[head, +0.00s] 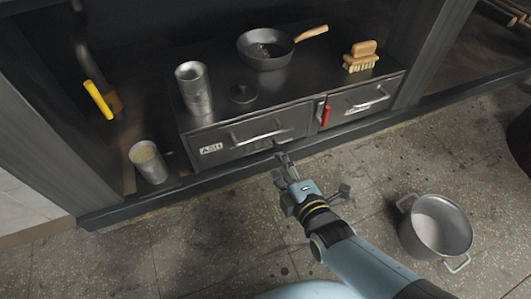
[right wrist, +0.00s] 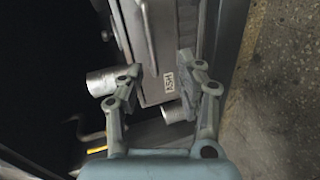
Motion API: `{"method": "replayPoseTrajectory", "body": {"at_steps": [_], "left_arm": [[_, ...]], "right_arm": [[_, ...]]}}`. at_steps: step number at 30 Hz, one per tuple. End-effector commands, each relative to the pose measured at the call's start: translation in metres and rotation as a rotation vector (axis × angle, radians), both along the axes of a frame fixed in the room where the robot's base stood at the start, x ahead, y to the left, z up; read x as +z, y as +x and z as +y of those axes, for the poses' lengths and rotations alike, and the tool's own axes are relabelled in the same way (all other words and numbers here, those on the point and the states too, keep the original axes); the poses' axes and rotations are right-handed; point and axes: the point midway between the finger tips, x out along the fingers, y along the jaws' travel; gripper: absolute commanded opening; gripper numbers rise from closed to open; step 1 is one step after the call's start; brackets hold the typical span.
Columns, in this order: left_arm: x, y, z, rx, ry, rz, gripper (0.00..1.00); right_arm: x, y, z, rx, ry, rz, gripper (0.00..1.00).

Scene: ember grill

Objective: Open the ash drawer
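The ash drawer (head: 235,143) is a dark grey front with a white ASH label (head: 211,149) and a pale bar handle (head: 258,138). It looks shut, flush with the cabinet. In the right wrist view, the ASH label (right wrist: 168,83) and part of the drawer front show between my fingers. My right gripper (head: 281,160) is just in front of the drawer's lower right part, near the handle. Its fingers (right wrist: 162,65) are spread with nothing held between them; whether they touch the drawer is unclear. My left gripper is not in view.
A second drawer (head: 360,102) with a red latch (head: 325,115) is to the right. On top stand a metal canister (head: 194,90), a pan (head: 265,50) and a brush (head: 361,57). A tin (head: 149,162) stands at left; a pot (head: 436,227) stands on the floor at right.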

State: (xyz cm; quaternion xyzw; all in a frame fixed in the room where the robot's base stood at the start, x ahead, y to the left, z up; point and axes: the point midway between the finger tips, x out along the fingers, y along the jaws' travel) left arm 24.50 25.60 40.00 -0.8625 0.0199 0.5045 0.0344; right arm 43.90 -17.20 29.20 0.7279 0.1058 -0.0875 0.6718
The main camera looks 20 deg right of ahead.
Motion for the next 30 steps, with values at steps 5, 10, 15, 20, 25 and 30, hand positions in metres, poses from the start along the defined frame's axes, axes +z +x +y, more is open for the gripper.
{"method": "replayPoseTrajectory", "body": {"at_steps": [5, 10, 15, 20, 25, 30], "left_arm": [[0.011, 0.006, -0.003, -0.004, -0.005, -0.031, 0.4], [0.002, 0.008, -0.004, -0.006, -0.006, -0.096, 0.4], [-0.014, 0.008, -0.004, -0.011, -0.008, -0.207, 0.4], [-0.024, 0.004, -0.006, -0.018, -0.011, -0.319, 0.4], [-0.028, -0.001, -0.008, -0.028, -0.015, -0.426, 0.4], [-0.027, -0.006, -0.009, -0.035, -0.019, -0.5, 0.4]], "right_arm": [[0.002, 0.016, 0.004, 0.016, -0.08, -0.067, 0.36], [0.001, 0.032, 0.005, 0.016, -0.085, -0.073, 0.36], [-0.006, 0.057, 0.006, 0.016, -0.084, -0.07, 0.36], [-0.012, 0.08, 0.006, 0.017, -0.083, -0.068, 0.36], [-0.016, 0.101, 0.007, 0.017, -0.083, -0.068, 0.36], [-0.017, 0.114, 0.007, 0.016, -0.082, -0.067, 0.36]]}}
